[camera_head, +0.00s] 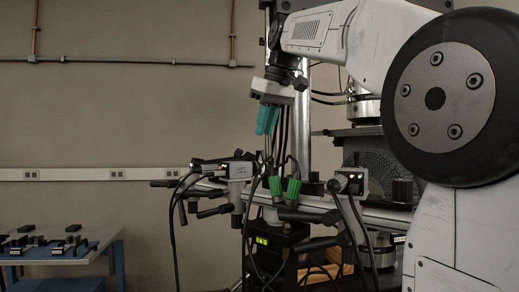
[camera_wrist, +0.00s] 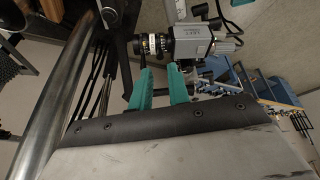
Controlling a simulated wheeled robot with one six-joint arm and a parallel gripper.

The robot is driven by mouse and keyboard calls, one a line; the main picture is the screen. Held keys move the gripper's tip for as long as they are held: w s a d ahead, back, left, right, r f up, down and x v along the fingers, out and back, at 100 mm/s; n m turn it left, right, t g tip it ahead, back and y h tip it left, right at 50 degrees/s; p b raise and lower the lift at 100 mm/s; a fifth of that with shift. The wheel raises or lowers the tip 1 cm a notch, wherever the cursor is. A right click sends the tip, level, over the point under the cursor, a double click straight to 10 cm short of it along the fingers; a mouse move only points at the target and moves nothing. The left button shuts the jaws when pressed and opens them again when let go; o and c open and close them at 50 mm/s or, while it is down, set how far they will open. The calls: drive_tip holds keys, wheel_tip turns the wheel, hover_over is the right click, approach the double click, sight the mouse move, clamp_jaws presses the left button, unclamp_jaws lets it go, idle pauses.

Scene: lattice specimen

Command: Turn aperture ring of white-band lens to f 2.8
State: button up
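In the wrist view, a black lens (camera_wrist: 143,45) with a pale white band and small markings sits on a grey camera body (camera_wrist: 205,42). The ring marks are too small to read. My gripper (camera_wrist: 159,74) has two teal fingers standing apart with nothing between them. The lens lies just beyond the fingertips, and I see no clear contact. In the head view, my gripper (camera_head: 266,131) points down above the rig. A grey camera body (camera_head: 238,170) is below and left of it, with a lens (camera_head: 207,168) facing left. I cannot make out the band there.
Two green knobs (camera_head: 293,191) stand between the units. Black cables (camera_head: 174,225) hang around the rig. A side table (camera_head: 95,252) with small dark parts is at lower left.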

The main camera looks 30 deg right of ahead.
sight(257, 162)
drive_tip(key=x, duration=0.6)
drive_tip(key=shift+f, duration=0.3)
clamp_jaws()
